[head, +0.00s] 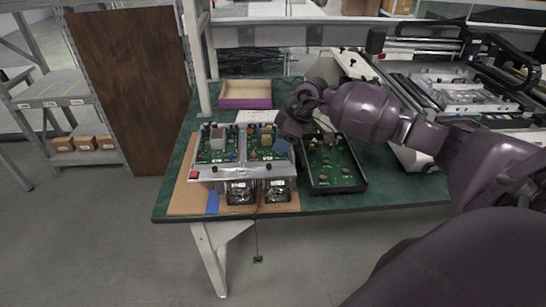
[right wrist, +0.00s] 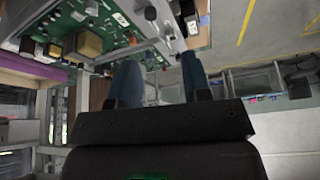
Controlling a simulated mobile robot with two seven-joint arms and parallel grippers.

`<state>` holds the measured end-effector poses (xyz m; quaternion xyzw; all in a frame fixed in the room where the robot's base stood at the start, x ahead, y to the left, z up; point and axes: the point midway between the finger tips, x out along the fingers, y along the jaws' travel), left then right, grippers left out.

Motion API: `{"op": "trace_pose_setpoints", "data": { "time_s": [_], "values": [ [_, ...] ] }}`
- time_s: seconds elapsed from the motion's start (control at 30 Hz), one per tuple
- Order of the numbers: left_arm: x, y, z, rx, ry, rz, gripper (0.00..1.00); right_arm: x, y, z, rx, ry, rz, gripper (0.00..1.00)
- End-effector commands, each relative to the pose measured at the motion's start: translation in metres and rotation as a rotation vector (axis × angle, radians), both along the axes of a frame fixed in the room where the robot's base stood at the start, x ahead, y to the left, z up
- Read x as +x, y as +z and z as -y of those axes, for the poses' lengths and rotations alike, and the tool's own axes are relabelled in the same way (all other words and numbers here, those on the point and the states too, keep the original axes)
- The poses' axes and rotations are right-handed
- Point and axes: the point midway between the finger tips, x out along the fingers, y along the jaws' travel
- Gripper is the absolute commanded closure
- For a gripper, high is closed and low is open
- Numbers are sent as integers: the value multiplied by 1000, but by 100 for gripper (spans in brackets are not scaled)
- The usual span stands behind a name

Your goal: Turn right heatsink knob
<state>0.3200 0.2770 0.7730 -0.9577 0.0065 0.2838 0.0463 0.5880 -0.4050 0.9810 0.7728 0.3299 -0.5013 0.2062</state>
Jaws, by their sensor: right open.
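The heatsink unit (head: 243,172) is a silver metal assembly carrying two green circuit boards, with two black fans at its front. Small dark knobs seem to stand on its front plate, including a right one (head: 269,167); they are tiny in the head view. In the right wrist view a black knob (right wrist: 150,13) shows on the silver plate near the top. My right gripper (head: 282,146) is at the unit's right rear side, above it. Its two blue fingers (right wrist: 160,82) are apart with nothing between them, clear of the knob. My left gripper is not in view.
The unit rests on a brown board (head: 183,205) on the green table (head: 385,194). A black open tray with a circuit board (head: 334,165) stands close on the right. A purple-edged box (head: 246,102) is behind. Blue tape (head: 213,202) lies at the front.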

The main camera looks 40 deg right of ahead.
Motion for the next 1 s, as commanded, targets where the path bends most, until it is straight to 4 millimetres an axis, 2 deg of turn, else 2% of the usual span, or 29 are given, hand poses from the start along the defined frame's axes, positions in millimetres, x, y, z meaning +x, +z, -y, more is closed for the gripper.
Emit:
{"op": "trace_pose_setpoints", "data": {
  "time_s": [0.03,0.17,0.7,1.0],
  "values": [
    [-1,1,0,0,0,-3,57,1,6,7,-20,-22,-7,56],
    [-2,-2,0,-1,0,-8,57,3,1,11,-35,-44,-18,56],
    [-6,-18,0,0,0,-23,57,26,-76,-12,-31,-41,-18,56],
    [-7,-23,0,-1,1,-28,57,32,-93,-18,-31,-41,-15,56]
  ]
}}
